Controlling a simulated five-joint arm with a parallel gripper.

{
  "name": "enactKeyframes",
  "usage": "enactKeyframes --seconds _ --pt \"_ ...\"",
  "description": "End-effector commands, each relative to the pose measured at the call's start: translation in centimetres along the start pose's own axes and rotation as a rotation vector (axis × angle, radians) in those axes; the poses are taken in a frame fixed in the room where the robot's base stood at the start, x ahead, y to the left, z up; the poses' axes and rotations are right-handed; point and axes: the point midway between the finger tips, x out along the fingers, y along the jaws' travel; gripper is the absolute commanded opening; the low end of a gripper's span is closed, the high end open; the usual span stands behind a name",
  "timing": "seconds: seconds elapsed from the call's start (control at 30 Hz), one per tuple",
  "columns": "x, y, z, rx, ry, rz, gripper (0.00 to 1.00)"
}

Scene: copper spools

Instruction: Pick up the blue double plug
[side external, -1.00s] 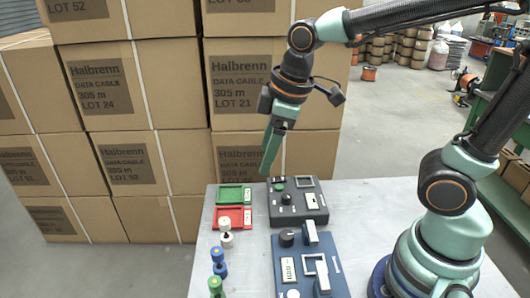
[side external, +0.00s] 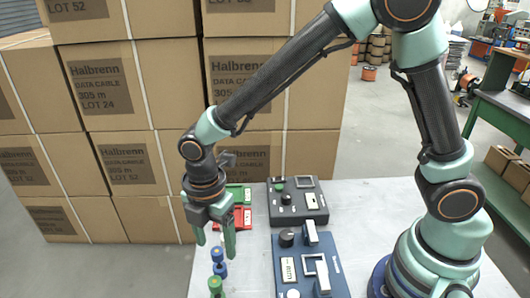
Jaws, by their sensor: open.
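The blue double plug (side external: 219,268), two rounded ends joined by a narrower neck, stands near the left edge of the grey table. My gripper (side external: 215,248) points down with its fingers apart. In the picture its fingertips are just above and to the sides of the blue plug's top. I cannot tell the exact depth between them. The gripper holds nothing that I can see.
A green plug (side external: 215,287) stands just in front of the blue one. A green tray (side external: 246,193) and a red tray (side external: 243,216) are partly hidden behind my gripper. A blue device (side external: 325,240) and a dark device (side external: 310,214) sit to the right. Stacked cartons (side external: 120,170) stand behind.

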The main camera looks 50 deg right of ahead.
Motion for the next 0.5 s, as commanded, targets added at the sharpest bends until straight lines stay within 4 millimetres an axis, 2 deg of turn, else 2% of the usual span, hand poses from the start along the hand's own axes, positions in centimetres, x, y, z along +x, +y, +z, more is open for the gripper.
enactKeyframes --seconds 0.03,0.27,0.5 --pt "0.7 -0.1 0.0 0.001 -0.001 -0.003 0.72" --pt "2.2 0.0 0.1 0.002 0.000 -0.001 0.72" --pt "5.6 0.2 0.2 0.002 -0.001 -0.003 0.72"
